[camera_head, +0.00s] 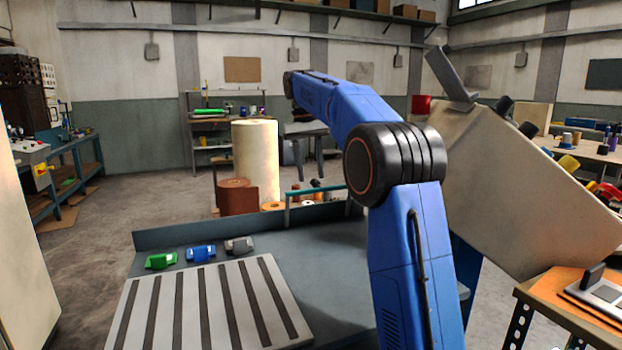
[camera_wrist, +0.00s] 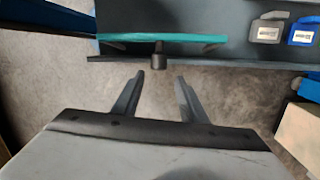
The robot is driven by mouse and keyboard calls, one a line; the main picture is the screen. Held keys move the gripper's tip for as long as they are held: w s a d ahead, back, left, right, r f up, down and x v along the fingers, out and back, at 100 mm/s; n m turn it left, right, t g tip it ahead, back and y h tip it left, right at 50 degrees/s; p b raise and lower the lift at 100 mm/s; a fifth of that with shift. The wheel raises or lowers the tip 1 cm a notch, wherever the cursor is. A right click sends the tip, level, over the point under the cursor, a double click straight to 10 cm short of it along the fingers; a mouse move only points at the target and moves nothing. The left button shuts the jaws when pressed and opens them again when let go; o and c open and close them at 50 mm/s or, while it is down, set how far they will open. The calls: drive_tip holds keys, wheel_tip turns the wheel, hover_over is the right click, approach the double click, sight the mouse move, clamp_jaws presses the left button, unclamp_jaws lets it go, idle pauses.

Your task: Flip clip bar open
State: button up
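A teal bar (camera_head: 318,189), which looks like the clip bar, stands on dark posts at the far edge of the grey-blue table (camera_head: 330,250). In the wrist view the teal bar (camera_wrist: 190,38) runs across the top, with a dark round knob (camera_wrist: 160,57) near its middle. My gripper (camera_wrist: 159,82) is open and empty. Its fingers point toward the knob, which lies beyond the fingertips with a visible gap.
A green die (camera_head: 161,261), a blue die (camera_head: 201,253) and a grey die (camera_head: 239,245) lie behind a slotted plate (camera_head: 205,305) on the table. A large tilted beige panel (camera_head: 530,190) stands at right. Tall cream roll (camera_head: 256,160) and brown roll (camera_head: 236,198) stand beyond the table.

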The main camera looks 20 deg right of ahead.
drive_tip(key=shift+w+a+r, duration=0.1)
drive_tip(key=shift+w+r, duration=0.05)
drive_tip(key=shift+r, duration=1)
drive_tip(key=shift+w+a+r, duration=0.1)
drive_tip(key=shift+w+r, duration=0.05)
drive_tip(key=shift+r, duration=1)
